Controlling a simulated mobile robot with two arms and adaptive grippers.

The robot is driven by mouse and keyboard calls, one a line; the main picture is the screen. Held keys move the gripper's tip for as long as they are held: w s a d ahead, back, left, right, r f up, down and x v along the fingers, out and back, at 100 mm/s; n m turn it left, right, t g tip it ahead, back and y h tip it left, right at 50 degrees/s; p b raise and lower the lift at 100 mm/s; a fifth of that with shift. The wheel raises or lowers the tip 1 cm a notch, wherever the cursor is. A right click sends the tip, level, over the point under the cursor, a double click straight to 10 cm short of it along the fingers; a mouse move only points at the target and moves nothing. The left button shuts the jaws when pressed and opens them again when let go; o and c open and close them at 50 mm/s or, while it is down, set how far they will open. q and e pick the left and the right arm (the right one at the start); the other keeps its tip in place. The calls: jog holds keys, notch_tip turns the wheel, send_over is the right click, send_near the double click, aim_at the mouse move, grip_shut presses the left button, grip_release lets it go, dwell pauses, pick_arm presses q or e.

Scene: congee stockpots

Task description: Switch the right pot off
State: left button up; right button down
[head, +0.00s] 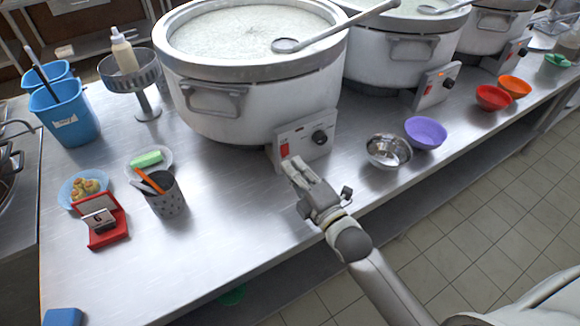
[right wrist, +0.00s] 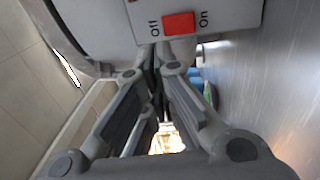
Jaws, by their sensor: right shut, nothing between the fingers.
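Three white stockpots stand in a row: a near one (head: 245,95) at the left, a middle one (head: 385,62) and a far one (head: 487,33) at the right. The near pot's control box (head: 308,138) has a black knob (head: 319,137) and a red rocker switch (head: 285,150). In the right wrist view that red switch (right wrist: 179,23) sits between "Off" and "On" labels; which side is pressed I cannot tell. My right gripper (head: 291,166) is shut and empty, its fingertips just below this switch; contact is unclear. The middle pot's box (head: 436,86) and far pot's box (head: 515,49) are untouched. My left gripper is out of view.
A metal bowl (head: 389,151) and a purple bowl (head: 425,132) stand right of the near control box. Red (head: 493,97) and orange (head: 514,86) bowls are farther right. A utensil holder (head: 166,196) stands left of my gripper. The steel counter's front middle is clear.

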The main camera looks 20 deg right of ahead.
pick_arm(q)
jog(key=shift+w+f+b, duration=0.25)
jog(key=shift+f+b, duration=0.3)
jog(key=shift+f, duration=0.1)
pick_arm(e)
jog(key=v, duration=0.8)
jog(key=shift+s+r, duration=0.25)
jog(key=shift+r, duration=0.35)
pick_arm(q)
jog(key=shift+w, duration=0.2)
pick_arm(e)
jog(key=shift+d, duration=0.1)
